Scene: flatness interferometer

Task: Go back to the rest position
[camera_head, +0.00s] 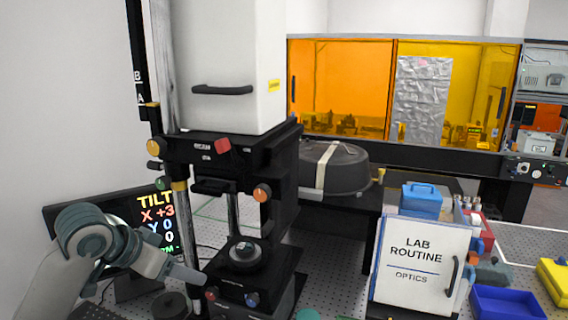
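My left arm comes in from the lower left, and its gripper (186,273) points right, close to the front left of the interferometer's base. Its fingers are small and seen from the side, so I cannot tell whether they are open or shut. No held object shows at them. The interferometer (233,60) has a tall white housing on a black frame, with a dark round stage (245,254) low in the middle. A screen (160,222) behind my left arm reads TILT, X +3, Y 0, and is partly covered by the arm. My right gripper is not in view.
A white LAB ROUTINE binder (418,262) stands to the right, with a blue box (421,201) behind it. A dark covered round object (334,168) sits behind. Perforated tabletop (335,270) lies bare between interferometer and binder.

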